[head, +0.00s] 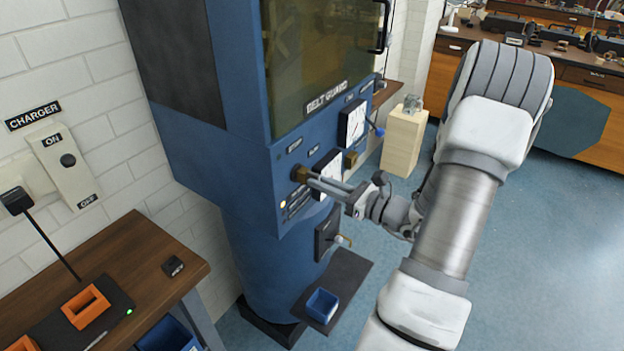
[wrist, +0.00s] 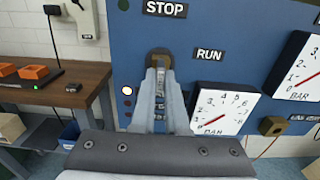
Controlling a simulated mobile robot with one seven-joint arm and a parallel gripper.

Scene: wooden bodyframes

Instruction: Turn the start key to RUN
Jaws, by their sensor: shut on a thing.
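The start key (wrist: 159,52) is a brass-coloured piece on the front of the blue machine panel (head: 262,190). In the wrist view it sits just below the STOP label (wrist: 165,9) and to the left of the RUN label (wrist: 209,55). My gripper (head: 311,178) reaches the panel from the right, and its fingertips (wrist: 160,75) are closed on the key. The fingers hide the key's lower part, so its exact angle is hard to tell. In the head view only the key's brass edge (head: 298,174) shows beyond the fingertips.
Two gauges (wrist: 223,108) are on the panel to the right of the key. A lit white lamp (wrist: 127,91) is at its lower left. A wooden bench (head: 125,265) stands at the left. A blue-handled lever (head: 378,131) sticks out on the right.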

